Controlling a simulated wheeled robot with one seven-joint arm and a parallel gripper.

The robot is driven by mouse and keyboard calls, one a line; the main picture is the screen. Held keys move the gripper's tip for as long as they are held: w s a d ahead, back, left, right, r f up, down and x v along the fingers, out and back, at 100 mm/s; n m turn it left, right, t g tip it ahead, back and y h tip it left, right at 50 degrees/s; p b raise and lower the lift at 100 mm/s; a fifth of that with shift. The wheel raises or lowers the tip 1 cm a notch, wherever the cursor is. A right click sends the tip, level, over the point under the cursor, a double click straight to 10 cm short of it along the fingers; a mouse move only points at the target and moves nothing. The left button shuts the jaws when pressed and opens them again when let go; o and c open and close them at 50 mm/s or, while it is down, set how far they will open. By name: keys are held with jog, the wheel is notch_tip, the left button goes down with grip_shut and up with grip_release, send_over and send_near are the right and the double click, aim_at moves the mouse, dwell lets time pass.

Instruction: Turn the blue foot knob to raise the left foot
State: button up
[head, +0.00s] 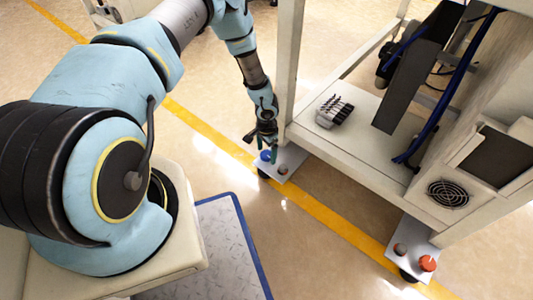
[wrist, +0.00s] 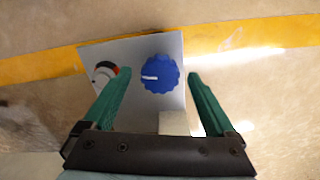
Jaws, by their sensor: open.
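The blue foot knob (wrist: 160,74) sits on a light metal plate (wrist: 130,50) and has a white pointer mark toward the left in the wrist view. In the head view the blue knob (head: 266,156) is at the near left foot of the machine frame, just below my gripper (head: 264,138). In the wrist view my gripper (wrist: 150,95) is open, with one green finger on each side of the knob and a gap visible around it. The knob appears beyond the fingertips; whether they touch it cannot be told. Nothing is held.
A smaller dark and orange knob (wrist: 105,72) is on the same plate, left of the blue one. The frame's other foot plate (head: 414,243) carries a red-orange knob (head: 427,263). A frame post (head: 289,60) rises close beside my gripper. Yellow floor tape (head: 330,222) runs past both feet.

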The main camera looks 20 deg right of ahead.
aim_at(266, 154)
jog(key=shift+f, duration=0.1)
jog(key=shift+c, duration=0.3)
jog(key=c, duration=1.3)
jog(key=shift+m+p, duration=0.35)
jog(key=shift+m, duration=1.25)
jog(key=o, duration=1.4)
jog(key=shift+c, duration=0.2)
notch_tip(266, 154, up, 11)
jog(key=p, duration=0.3)
jog(key=shift+f, duration=0.1)
